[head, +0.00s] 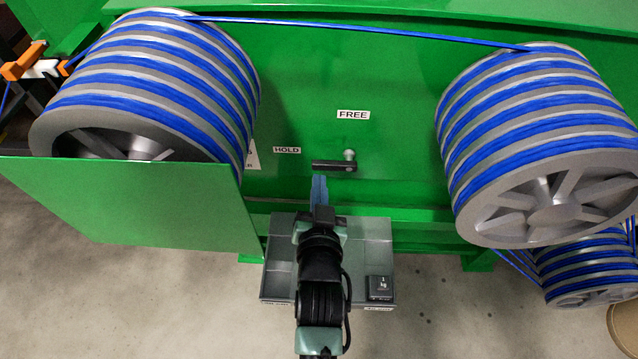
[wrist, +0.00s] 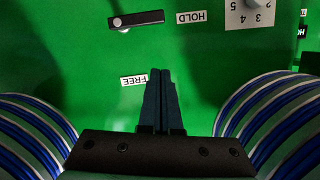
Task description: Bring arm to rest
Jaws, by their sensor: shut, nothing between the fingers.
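My gripper (wrist: 160,72) is shut and empty in the wrist view, its two dark fingertips together. It points toward the green panel, with the FREE label (wrist: 133,81) beside the tips and the lever beyond them. In the head view my arm rises from the bottom centre and ends below the lever (head: 333,165); its tip is hard to make out there. The lever's handle lies level and points toward the HOLD label (head: 287,150). The lever also shows in the wrist view (wrist: 140,20), apart from the fingers. Blue cable (head: 360,29) runs between the two upper drums.
Cable-wound drums stand at left (head: 160,75) and right (head: 545,145), with a smaller one (head: 590,268) lower right. A green plate (head: 140,200) juts out at left. A grey tray (head: 280,262) with a 1 kg weight (head: 380,287) lies behind my arm. An orange-and-white part (head: 35,65) is at far left.

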